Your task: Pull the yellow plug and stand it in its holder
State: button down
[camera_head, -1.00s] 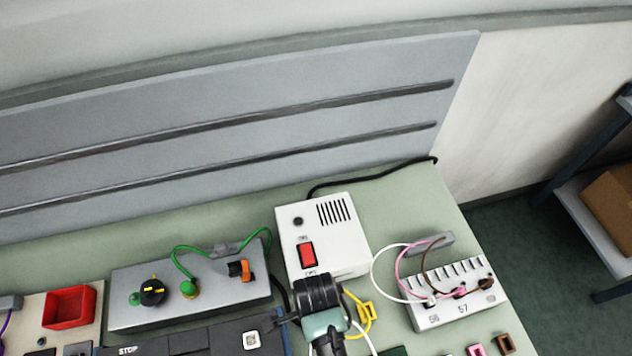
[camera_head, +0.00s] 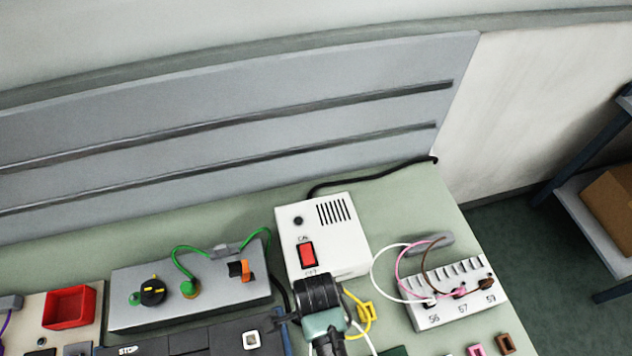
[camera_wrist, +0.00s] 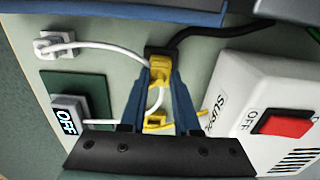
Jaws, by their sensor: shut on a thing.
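In the wrist view my gripper (camera_wrist: 159,82) has its two blue fingers closed on the yellow plug (camera_wrist: 159,73). The plug is at a small black socket piece (camera_wrist: 157,51); I cannot tell whether it is still seated in it. A second yellow piece (camera_wrist: 155,120), perhaps the holder, lies between the fingers nearer the wrist, with a yellow strand beside it. It shows in the head view as a yellow frame-like piece (camera_head: 367,311) right of my gripper. In the head view my wrist hides the plug and fingertips.
A white supply box (camera_head: 322,240) with a red switch stands beside my wrist. The numbered terminal block (camera_head: 455,302) with looped wires is to its right. A grey box (camera_head: 200,303) and red bin (camera_head: 69,307) are left. A white cable (camera_wrist: 100,45) and OFF display (camera_wrist: 67,121) lie near the fingers.

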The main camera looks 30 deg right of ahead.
dwell(0.4)
jog(key=shift+r+p, duration=2.55)
jog(key=shift+p, duration=0.25)
jog(key=shift+r+p, duration=0.2)
jog(key=shift+p, duration=0.2)
jog(key=shift+f, duration=0.1)
jog(key=s+d, duration=0.3)
jog(key=d, duration=0.8)
jog(key=shift+s+d, duration=0.15)
jog(key=shift+d, duration=0.15)
